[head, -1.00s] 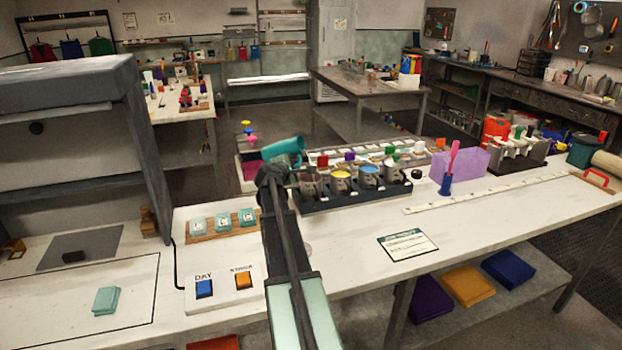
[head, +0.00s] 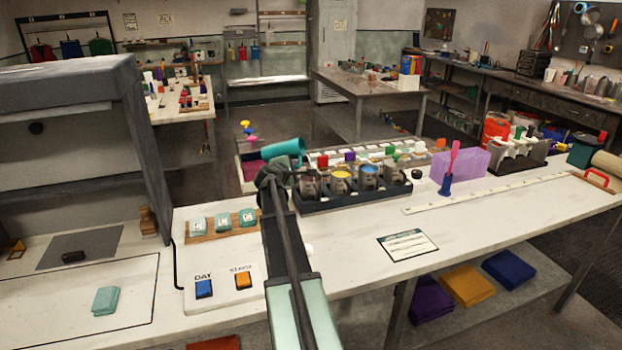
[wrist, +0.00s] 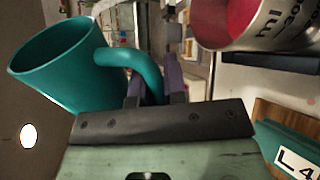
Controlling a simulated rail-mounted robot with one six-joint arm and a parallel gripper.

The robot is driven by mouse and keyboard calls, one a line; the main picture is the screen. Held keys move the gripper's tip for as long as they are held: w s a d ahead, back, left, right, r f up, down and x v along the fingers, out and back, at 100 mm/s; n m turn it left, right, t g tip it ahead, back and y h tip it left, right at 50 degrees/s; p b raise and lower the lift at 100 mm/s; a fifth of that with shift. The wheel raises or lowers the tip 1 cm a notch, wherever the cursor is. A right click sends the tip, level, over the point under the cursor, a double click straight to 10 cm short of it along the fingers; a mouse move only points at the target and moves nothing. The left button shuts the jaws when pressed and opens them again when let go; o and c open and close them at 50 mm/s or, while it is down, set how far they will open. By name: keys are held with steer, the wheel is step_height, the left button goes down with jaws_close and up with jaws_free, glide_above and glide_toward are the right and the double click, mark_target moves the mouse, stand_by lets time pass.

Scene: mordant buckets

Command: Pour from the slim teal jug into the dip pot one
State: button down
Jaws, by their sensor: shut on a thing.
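The slim teal jug (head: 284,150) is held by its handle in my gripper (head: 272,172), above the left end of the pot rack, and leans well over with its mouth towards the right. In the wrist view the jug (wrist: 75,75) shows at left, and my gripper (wrist: 155,88) is shut on its handle. Several metal pots stand in the black rack. The leftmost pot (head: 309,184) is close below and right of the jug, partly behind my arm. A pot with a crimson inside (wrist: 240,25) shows in the wrist view. No stream is visible; the jug's contents are hidden.
Teal blocks on a wooden strip (head: 222,227) and a button panel (head: 222,285) lie left of my arm. Bench around the white card (head: 407,245) is clear.

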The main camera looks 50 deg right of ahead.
steer(key=shift+r+m, duration=0.2)
steer(key=shift+m, duration=0.2)
stand_by(1.5)
